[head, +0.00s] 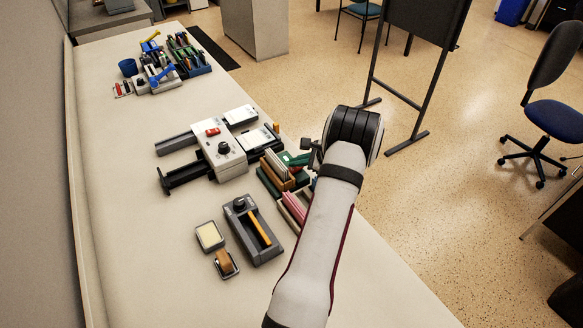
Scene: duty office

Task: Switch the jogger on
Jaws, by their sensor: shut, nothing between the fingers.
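A pale machine (232,162) with a red switch (212,132) and a round knob (224,147) on top stands mid-table; it looks like the jogger. Two dark arms reach out from its left side. White card stacks (241,115) lie on its right side. I cannot tell the switch's position. My gripper (309,154) is to the right of the machine, above the table's right side, and apart from the switch. Its dark fingers are shut and empty, partly hidden by my wrist.
Card boxes (270,181) stand between the machine and my arm. Several small items and a blue cup (128,67) crowd the far end. The table's left side is clear.

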